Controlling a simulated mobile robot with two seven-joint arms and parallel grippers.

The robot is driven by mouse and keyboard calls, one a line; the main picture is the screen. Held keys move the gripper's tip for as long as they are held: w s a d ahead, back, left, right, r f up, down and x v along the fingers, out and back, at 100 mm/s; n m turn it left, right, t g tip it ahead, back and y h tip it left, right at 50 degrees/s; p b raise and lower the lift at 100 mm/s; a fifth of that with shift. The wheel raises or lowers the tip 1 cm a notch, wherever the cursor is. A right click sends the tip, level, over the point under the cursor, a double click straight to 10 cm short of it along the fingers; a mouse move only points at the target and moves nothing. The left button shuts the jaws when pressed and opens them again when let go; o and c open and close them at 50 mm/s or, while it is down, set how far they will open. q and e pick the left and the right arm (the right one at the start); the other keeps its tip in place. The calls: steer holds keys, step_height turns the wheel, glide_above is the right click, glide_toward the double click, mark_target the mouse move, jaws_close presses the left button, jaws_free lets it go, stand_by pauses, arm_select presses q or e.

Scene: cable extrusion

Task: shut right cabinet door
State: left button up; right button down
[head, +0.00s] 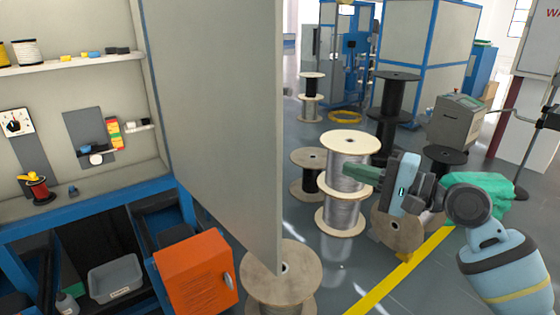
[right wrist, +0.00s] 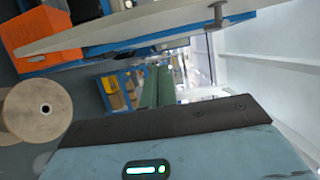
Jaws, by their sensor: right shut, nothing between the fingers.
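The right cabinet door (head: 225,100) is a tall grey panel standing open, swung out from the right side of the cabinet (head: 150,85) toward me. My right gripper (head: 350,172) is to the right of the door's free edge, apart from it in the picture, with its green fingers pointing left toward the door. The fingers are together and empty; they also show in the right wrist view (right wrist: 157,88). A long pale panel crosses the top of the right wrist view; I cannot tell for certain that it is the door. My left gripper is out of view.
An orange box (head: 195,272) sits below the door at the cabinet's base. A wooden spool (head: 280,270) stands near the door's lower corner. A wire spool (head: 345,150) stands behind my right gripper. Shelves (head: 75,62) inside the cabinet hold small items.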

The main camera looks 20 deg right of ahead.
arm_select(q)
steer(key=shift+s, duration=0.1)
arm_select(e)
steer(key=shift+s+r, duration=0.15)
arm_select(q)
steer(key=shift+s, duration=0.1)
